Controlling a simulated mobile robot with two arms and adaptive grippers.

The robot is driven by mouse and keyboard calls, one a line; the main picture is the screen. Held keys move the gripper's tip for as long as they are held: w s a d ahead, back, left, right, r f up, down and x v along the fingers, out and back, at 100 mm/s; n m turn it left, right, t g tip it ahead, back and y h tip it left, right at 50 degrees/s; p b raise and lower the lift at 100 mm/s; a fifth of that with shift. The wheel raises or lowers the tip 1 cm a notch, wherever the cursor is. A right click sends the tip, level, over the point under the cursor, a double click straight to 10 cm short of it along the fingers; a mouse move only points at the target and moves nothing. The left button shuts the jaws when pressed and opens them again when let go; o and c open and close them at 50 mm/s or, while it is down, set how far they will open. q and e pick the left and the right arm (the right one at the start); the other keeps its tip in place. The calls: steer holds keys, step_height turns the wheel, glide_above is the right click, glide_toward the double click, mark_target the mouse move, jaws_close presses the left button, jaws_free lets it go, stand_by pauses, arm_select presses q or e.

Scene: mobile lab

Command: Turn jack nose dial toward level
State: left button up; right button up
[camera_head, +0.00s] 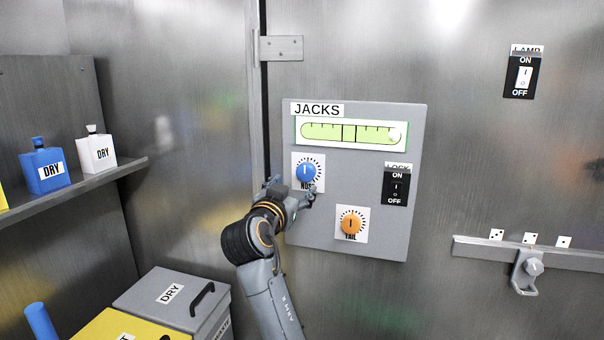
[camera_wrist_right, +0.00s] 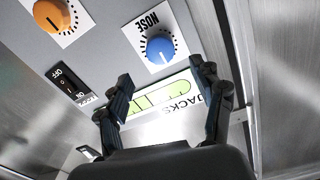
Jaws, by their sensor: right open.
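The blue NOSE dial (camera_head: 306,171) sits on a white scale card at the left of the grey JACKS panel (camera_head: 390,232). It also shows in the right wrist view (camera_wrist_right: 160,48). Its white mark points roughly up in the head view. Above it is a green level gauge (camera_head: 335,132) with its pale bubble at the far right end. My right gripper (camera_head: 292,191) is just below and left of the dial. In the right wrist view its two open fingers (camera_wrist_right: 163,88) are apart and empty, with the dial beyond them. My left gripper is out of view.
The orange TAIL dial (camera_head: 351,224) is below right, and the LOCK switch (camera_head: 396,186) is at the panel's right. A LAMP switch (camera_head: 523,76) is on the wall. A latch (camera_head: 527,270) hangs from a rail at right. A shelf (camera_head: 95,180) with bottles and grey and yellow boxes are at left.

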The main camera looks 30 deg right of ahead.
mark_target(305, 174)
steer(key=p+x, duration=0.1)
steer(key=x, duration=0.7)
steer(key=shift+w+d, duration=0.3)
steer(key=c, duration=1.1)
steer(key=shift+c, duration=0.2)
